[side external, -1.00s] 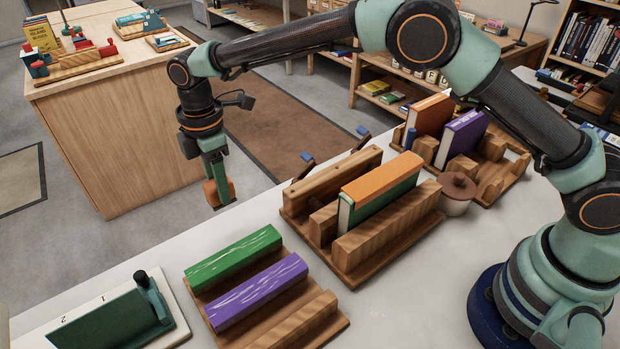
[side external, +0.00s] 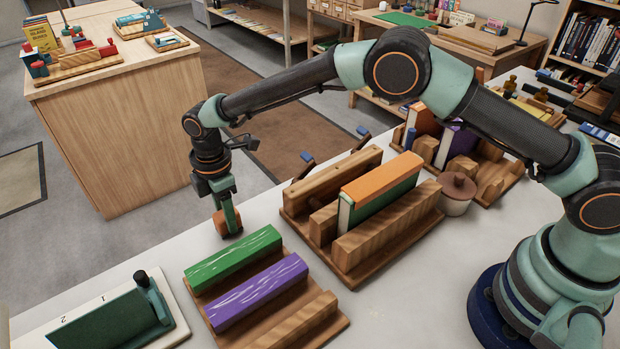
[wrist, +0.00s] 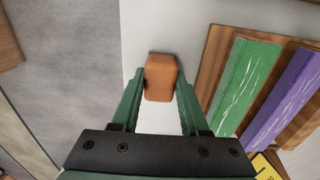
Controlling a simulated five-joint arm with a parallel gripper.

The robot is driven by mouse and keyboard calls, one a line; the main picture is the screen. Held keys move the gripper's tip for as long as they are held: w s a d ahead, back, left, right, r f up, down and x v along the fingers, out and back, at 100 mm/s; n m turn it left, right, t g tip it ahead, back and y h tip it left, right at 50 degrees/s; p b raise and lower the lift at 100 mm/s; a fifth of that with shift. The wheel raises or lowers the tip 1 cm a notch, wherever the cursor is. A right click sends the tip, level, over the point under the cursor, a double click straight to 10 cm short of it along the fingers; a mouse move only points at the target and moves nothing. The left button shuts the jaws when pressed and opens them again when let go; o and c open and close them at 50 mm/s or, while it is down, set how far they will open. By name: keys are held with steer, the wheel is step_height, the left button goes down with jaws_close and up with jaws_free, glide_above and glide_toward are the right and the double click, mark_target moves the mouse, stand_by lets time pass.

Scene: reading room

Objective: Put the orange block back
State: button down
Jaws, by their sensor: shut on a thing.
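My gripper (side external: 228,216) is shut on a small orange block (wrist: 160,78), which sits between the fingertips in the wrist view. In the side view the orange block (side external: 229,224) is low over the far edge of the white table, behind the rack. I cannot tell whether it touches the table. A wooden rack (side external: 312,321) carries a green block (side external: 233,258) and a purple block (side external: 259,291), both with pale streaks. Both also show at the right of the wrist view, apart from my gripper.
A larger wooden holder (side external: 350,262) with an orange-topped green book (side external: 383,190) stands right of my gripper. A lidded brown pot (side external: 457,193) is beside it. A dark green stand on a numbered white board (side external: 172,336) lies front left. The table's far edge is close to my gripper.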

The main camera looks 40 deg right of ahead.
steer(key=shift+f, duration=0.15)
steer(key=shift+c, duration=2.1)
jaws_free()
